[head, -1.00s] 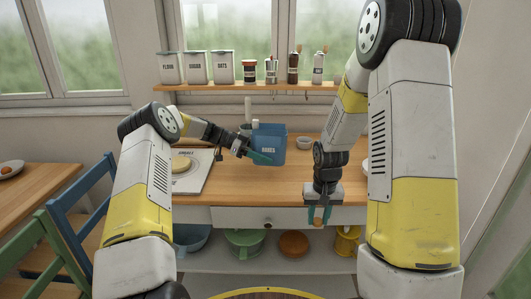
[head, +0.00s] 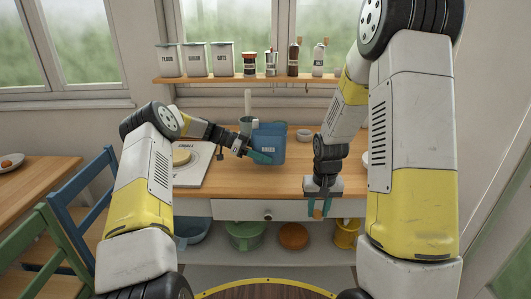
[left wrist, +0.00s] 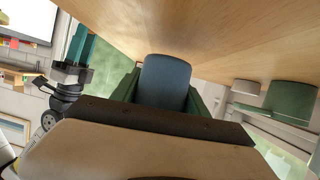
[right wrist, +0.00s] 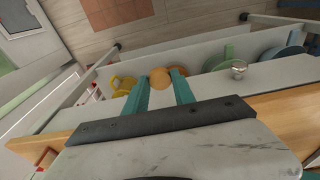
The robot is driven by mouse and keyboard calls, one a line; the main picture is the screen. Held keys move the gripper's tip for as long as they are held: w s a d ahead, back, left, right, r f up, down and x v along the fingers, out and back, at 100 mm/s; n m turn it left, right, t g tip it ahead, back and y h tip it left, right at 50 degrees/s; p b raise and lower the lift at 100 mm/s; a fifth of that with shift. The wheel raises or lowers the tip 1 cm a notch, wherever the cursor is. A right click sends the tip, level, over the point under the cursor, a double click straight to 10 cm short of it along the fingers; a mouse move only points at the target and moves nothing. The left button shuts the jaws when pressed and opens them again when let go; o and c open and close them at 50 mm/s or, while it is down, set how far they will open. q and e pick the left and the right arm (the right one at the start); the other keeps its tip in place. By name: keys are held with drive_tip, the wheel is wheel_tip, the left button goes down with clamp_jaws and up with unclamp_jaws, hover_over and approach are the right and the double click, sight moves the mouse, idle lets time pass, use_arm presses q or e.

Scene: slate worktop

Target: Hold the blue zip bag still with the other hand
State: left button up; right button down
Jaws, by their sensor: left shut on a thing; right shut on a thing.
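The blue zip bag (head: 270,138) is upright at the worktop's back, with a pale label on its front. My left gripper (head: 259,157) is shut on the bag's lower left side. In the left wrist view the blue bag (left wrist: 166,82) shows between the green fingers. My right gripper (head: 318,208) hangs at the worktop's front edge, in front of the drawer. It is shut on a small tan thing with a round end (right wrist: 160,78), apart from the bag. I cannot tell what that thing is.
A drawer (head: 240,211) is below. The worktop's middle (head: 240,183) is clear.

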use_arm(q)
drive_tip(key=shift+f, duration=1.65)
drive_tip(key=shift+f, duration=0.1)
drive_tip(key=o, duration=1.3)
drive_tip(key=c, duration=1.3)
